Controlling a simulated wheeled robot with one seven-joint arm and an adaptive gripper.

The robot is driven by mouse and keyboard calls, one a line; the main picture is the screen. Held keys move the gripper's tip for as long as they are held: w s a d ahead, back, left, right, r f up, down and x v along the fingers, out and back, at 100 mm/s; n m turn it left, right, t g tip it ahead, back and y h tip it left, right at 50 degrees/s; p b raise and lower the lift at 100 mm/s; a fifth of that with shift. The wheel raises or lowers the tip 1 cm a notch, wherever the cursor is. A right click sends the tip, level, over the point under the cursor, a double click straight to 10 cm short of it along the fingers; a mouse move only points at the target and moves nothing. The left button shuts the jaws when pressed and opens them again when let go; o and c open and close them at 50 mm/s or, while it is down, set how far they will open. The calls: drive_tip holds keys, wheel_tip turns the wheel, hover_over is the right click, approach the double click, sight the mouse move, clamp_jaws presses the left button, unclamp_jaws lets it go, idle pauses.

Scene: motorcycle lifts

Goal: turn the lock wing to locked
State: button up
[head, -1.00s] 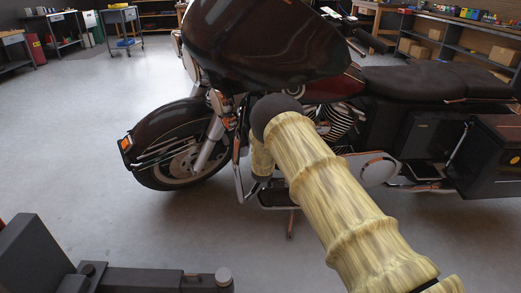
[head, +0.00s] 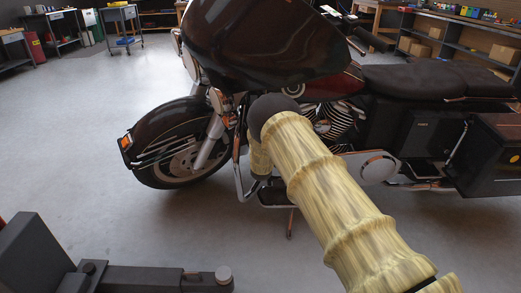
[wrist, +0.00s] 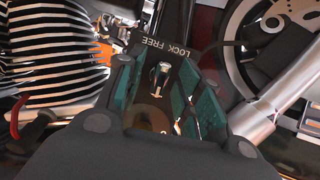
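In the wrist view, a dark plate lettered "LOCK FREE" (wrist: 165,48) lies just beyond my fingertips. A small silver lock wing (wrist: 162,72) stands up between my fingers, over a brown surface. My gripper (wrist: 160,82) has two teal-padded fingers set apart, one on each side of the wing. I see a gap at the sides of the wing, and cannot tell whether the fingertips touch anything. Which word the wing points to is not clear. In the head view, my own arm hides the gripper and the lock.
A dark red motorcycle (head: 400,88) stands in front of me, with its front wheel (head: 178,160) to the left. Ribbed engine cylinders (wrist: 50,50) and a silver tube (wrist: 285,95) flank my gripper closely. A dark lift part (head: 130,278) lies at lower left. Floor is clear at left.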

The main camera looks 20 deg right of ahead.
drive_tip(key=v, duration=1.2)
drive_tip(key=s+f+g+y, duration=0.1)
drive_tip(key=s+f+g, duration=0.2)
drive_tip(key=s+f, duration=0.55)
drive_tip(key=s+f+n+g, duration=0.15)
drive_tip(key=s+f, duration=0.45)
drive_tip(key=s, duration=0.6)
drive_tip(key=s+f+g+y, duration=0.1)
drive_tip(key=s+f+g, duration=0.2)
drive_tip(key=s+f, duration=0.6)
drive_tip(key=s+a+n+g+y, duration=0.1)
drive_tip(key=s+a+g, duration=0.25)
drive_tip(key=s, duration=1.55)
drive_tip(key=s+a+g+y, duration=0.2)
drive_tip(key=s+g, duration=0.2)
drive_tip(key=s, duration=1.5)
wheel_tip(320, 180, up, 33)
drive_tip(key=p, duration=3.3)
drive_tip(key=shift+w+h, duration=0.15)
drive_tip(key=shift+h, duration=0.15)
